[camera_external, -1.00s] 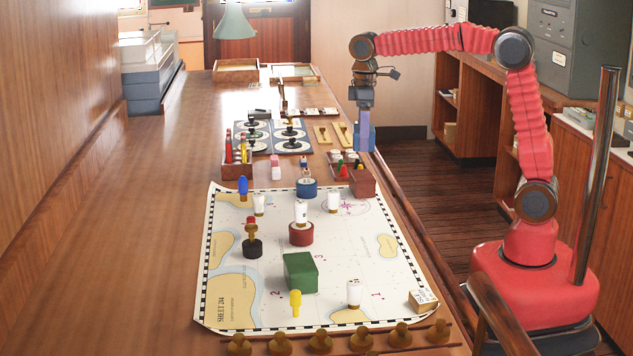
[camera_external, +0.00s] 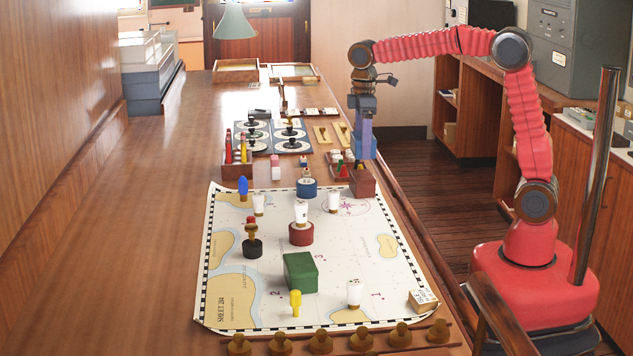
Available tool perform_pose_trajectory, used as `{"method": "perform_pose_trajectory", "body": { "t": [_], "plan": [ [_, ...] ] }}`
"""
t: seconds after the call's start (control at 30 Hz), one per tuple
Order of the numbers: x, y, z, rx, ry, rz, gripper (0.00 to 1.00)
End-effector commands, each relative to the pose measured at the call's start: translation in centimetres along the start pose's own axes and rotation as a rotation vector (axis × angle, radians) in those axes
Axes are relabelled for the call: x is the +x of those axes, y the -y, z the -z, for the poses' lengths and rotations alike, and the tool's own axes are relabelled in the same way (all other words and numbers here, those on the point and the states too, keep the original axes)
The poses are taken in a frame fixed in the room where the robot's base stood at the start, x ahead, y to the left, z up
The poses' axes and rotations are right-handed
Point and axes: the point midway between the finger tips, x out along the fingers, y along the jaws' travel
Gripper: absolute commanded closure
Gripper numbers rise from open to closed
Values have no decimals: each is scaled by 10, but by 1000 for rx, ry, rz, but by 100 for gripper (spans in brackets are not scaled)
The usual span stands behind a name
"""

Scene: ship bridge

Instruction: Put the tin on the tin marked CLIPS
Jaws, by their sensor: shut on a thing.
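My gripper (camera_external: 363,130) hangs pointing down at the right edge of the table, shut on a small blue block-like tin (camera_external: 366,150). The tin's lower end is just above and behind a brown-red box (camera_external: 364,186) at the chart's far right corner. I cannot tell from this view whether they touch. No CLIPS marking is readable on any thing, so I cannot tell which tin bears it.
A chart (camera_external: 345,245) carries a blue round tin (camera_external: 307,188), a red round tin (camera_external: 301,236), a green box (camera_external: 300,272), a black round piece (camera_external: 252,249) and several white pieces. A small red tray (camera_external: 345,172) stands beside my gripper. The table's left side is clear.

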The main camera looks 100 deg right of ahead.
Motion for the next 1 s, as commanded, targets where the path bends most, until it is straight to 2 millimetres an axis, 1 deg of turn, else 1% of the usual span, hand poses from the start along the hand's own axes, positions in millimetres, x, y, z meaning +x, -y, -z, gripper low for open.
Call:
{"method": "perform_pose_trajectory", "body": {
  "t": [0.03,0.13,0.23,0.53,0.63,0.83,1.0],
  "plan": [
    [9,0,0,0,2,1,62],
    [20,0,0,0,0,0,62],
    [24,0,0,0,0,0,62],
    [25,0,0,0,0,0,62],
    [34,0,0,0,0,0,62],
    [58,0,0,0,0,0,62],
    [61,0,0,0,-1,-1,62]
  ]
}}
